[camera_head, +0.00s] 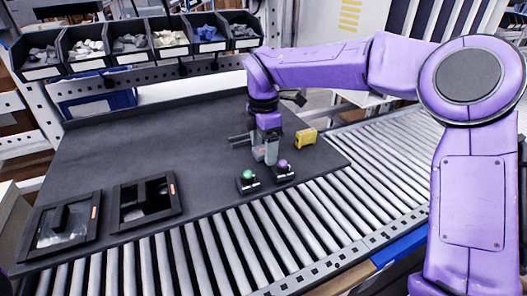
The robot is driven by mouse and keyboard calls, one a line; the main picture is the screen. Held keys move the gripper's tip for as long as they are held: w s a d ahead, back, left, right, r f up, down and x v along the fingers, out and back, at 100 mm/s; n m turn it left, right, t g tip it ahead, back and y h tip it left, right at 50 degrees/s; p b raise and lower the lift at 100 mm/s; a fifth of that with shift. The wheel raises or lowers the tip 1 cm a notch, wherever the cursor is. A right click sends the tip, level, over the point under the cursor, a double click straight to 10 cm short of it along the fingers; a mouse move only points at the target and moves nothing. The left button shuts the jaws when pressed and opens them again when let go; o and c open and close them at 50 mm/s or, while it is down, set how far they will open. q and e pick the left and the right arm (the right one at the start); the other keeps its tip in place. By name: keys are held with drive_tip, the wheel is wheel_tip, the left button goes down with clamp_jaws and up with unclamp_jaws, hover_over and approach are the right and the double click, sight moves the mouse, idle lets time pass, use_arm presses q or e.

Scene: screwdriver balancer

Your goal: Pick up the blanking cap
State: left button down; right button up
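My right gripper (266,156) hangs at the end of the purple arm, low over the dark work surface (190,130). It is just behind two small dark fixtures, close to the one on the right. The left fixture has a green round top (247,175) and the right one a purple round top (282,165). I cannot tell for sure which small part is the blanking cap. The gap between my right fingertips is too small to make out, so I cannot tell whether they are open or hold anything. My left gripper is out of view.
A yellow block (305,138) lies right of my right gripper. Two black-framed trays (175,208) lie at the lower left. Several parts bins (83,67) line the back. A roller conveyor (240,234) runs along the front and right. The surface's middle left is clear.

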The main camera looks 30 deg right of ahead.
drive_tip(key=shift+w, duration=0.15)
drive_tip(key=c, duration=1.2)
drive_tip(key=shift+r, duration=0.35)
drive_tip(key=s+a+r+b, duration=0.5)
drive_tip(key=s+a+r, duration=0.3)
drive_tip(key=a+r, duration=0.3)
drive_tip(key=shift+s+a+r, duration=0.2)
drive_tip(key=shift+s+r, duration=0.05)
drive_tip(key=shift+r, duration=0.4)
